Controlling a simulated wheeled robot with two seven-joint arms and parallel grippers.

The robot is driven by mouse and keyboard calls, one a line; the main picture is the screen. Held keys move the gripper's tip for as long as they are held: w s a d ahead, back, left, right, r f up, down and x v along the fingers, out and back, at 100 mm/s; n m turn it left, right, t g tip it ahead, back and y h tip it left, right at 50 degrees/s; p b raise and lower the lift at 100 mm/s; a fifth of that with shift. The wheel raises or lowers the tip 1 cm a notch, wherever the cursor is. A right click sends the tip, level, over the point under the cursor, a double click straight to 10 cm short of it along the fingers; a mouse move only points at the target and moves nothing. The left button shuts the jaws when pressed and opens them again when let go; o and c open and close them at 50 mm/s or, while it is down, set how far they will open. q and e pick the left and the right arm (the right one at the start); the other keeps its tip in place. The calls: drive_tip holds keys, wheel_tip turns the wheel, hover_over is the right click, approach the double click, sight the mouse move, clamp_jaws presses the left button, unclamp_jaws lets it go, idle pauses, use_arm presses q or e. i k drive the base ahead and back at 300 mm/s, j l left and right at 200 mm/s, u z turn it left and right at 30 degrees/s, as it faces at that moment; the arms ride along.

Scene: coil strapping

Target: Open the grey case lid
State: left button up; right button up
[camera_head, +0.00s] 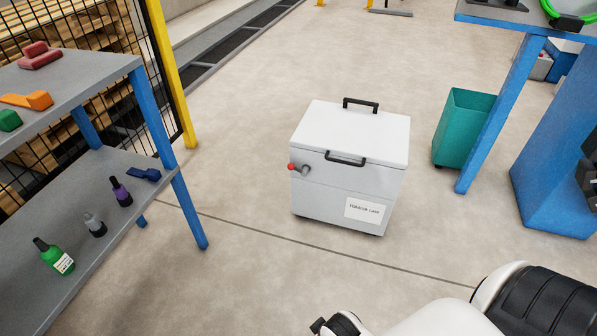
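The grey case (335,190) is a light grey box standing on the floor in the middle of the head view. Its lid (350,128) lies flat and closed on top. One black handle (345,159) is on the lid's front edge and another (361,103) is at the back. A red-tipped latch or knob (299,168) sticks out at the front left, and a white label is low on the front. Parts of my own arm show at the bottom right, apart from the case. I make out neither gripper's fingers.
A grey shelf table (95,190) with blue legs stands at the left, holding bottles and coloured tools. A teal bin (465,128) stands right of the case beside a blue-legged table (500,115). The floor around the case is clear. A yellow-posted mesh fence (168,75) is behind left.

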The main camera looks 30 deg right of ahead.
sight(364, 136)
drive_tip(key=z, duration=1.4)
